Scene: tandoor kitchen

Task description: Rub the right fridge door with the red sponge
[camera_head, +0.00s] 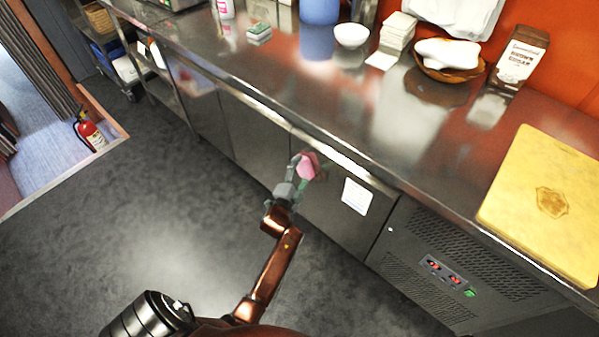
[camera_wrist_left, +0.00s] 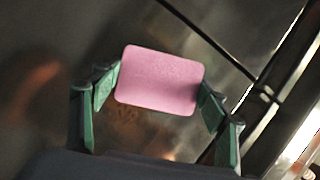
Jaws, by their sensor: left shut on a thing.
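A red sponge, which looks pink here, (camera_head: 308,166) is held in my left gripper (camera_head: 298,175) in front of the steel fridge fronts under the counter. In the left wrist view the sponge (camera_wrist_left: 160,80) sits between the two green fingers of the left gripper (camera_wrist_left: 158,92), which are shut on its sides. The right fridge door (camera_head: 325,215) carries a white paper label. The sponge is at the upper left part of this door, near the seam. I cannot tell whether it touches the steel. My right gripper is not in view.
The steel counter (camera_head: 330,120) overhangs the doors. On it stand a white bowl (camera_head: 351,35), a wooden bowl (camera_head: 447,68), a brown bag (camera_head: 521,58) and a yellow board (camera_head: 545,205). A vented panel (camera_head: 460,270) is right of the doors. The floor (camera_head: 160,220) at left is clear.

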